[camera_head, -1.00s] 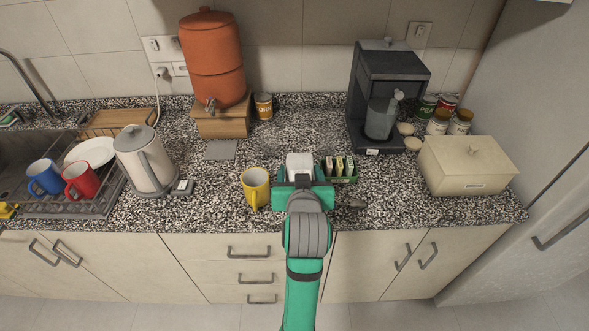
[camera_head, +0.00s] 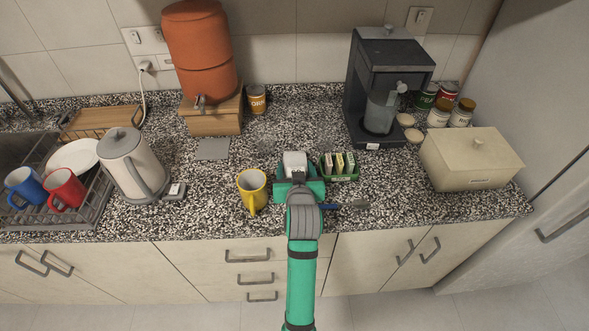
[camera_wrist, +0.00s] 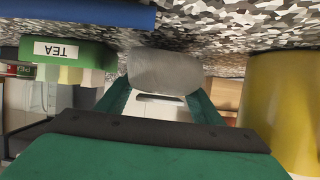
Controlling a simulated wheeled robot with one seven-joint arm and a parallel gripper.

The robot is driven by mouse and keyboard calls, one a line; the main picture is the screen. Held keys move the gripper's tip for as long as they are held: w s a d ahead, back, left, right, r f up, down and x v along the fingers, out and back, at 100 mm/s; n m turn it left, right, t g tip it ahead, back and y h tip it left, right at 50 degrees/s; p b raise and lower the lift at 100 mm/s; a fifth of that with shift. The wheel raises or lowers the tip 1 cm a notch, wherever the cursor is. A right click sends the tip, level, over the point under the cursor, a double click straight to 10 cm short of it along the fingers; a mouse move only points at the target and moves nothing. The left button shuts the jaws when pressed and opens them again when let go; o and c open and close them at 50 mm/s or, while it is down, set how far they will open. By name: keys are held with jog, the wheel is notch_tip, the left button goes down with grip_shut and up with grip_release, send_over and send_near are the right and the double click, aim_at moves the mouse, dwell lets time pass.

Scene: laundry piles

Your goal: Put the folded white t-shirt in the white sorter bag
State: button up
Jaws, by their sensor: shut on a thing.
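No folded white t-shirt and no white sorter bag show in these views; the place is a kitchen counter. My gripper (camera_head: 297,168) is low over the front middle of the counter. It is shut on a small pale object (camera_head: 295,160), which looks grey and rounded between the green fingers in the wrist view (camera_wrist: 165,72). I cannot tell what the object is, and its lower part is hidden. A yellow mug (camera_head: 252,190) stands close to the left of my gripper. A green tea box (camera_head: 340,167) stands close to the right.
A blue-handled utensil (camera_head: 345,205) lies right of my gripper. A kettle (camera_head: 130,163) and dish rack (camera_head: 95,212) are at left. The speckled counter (camera_head: 290,115) is clear behind my gripper.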

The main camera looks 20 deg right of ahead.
jog(key=shift+s+f, duration=0.1)
jog(key=shift+f, duration=0.3)
jog(key=o, duration=1.4)
jog(key=shift+f, duration=0.15)
jog(key=o, duration=0.4)
